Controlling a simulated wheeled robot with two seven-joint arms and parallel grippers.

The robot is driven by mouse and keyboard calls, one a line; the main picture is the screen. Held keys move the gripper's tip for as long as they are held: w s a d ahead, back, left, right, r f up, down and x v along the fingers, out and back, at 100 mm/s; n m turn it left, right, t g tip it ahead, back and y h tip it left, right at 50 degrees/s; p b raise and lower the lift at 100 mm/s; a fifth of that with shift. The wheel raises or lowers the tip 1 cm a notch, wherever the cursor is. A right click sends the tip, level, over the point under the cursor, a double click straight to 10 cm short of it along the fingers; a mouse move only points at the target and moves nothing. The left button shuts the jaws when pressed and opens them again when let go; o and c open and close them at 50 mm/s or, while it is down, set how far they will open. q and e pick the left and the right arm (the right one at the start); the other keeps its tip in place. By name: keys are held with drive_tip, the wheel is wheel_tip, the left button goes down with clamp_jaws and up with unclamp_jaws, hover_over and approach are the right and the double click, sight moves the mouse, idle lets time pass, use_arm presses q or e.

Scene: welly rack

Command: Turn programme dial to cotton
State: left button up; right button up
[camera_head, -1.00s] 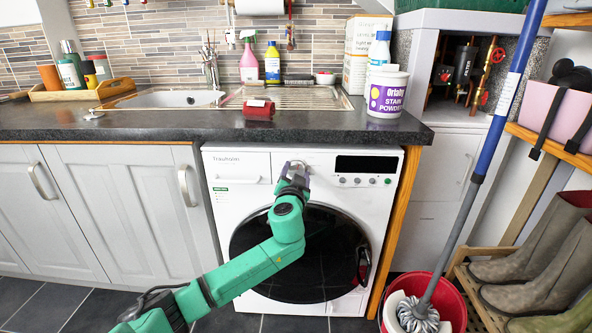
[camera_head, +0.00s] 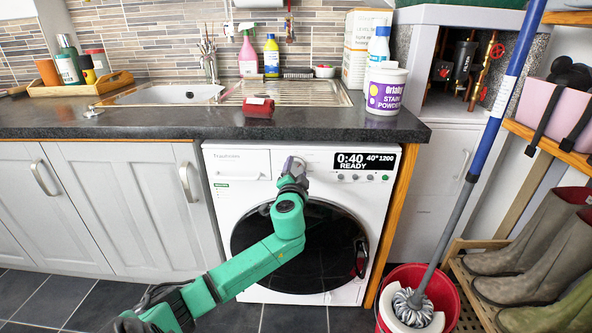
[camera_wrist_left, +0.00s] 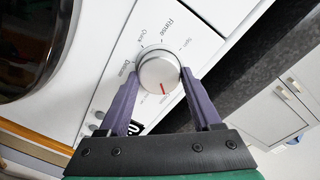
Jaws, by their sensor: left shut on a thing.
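The washing machine (camera_head: 225,215) is white and stands under the worktop with its round dark door closed. Its silver programme dial (camera_wrist_left: 159,70) sits between the two purple fingers of my left gripper (camera_wrist_left: 161,75), which is shut on it. A red pointer line on the dial points down in the wrist view, towards my palm. Labels around the dial include Rinse, Spin and Quick; others are blurred or covered. In the head view my left gripper (camera_head: 293,166) covers most of the dial. The display (camera_head: 366,162) is lit and reads 0:40, 40°, 1200, READY. My right gripper is out of view.
A dark worktop (camera_head: 190,122) overhangs the machine, with a stain powder tub (camera_head: 385,90) and a red object (camera_head: 258,107) near its edge. A mop (camera_head: 470,165) stands in a red bucket (camera_head: 452,297) at the right, beside a boot rack (camera_head: 462,265).

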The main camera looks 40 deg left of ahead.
use_arm(q)
drive_tip(key=o, duration=1.4)
drive_tip(key=shift+c, duration=0.2)
drive_tip(key=v, duration=1.4)
drive_tip(key=shift+s+d, duration=0.15)
drive_tip(key=shift+s, duration=0.1)
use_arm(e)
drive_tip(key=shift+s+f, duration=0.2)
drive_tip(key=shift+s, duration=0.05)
use_arm(q)
drive_tip(key=shift+f, duration=0.1)
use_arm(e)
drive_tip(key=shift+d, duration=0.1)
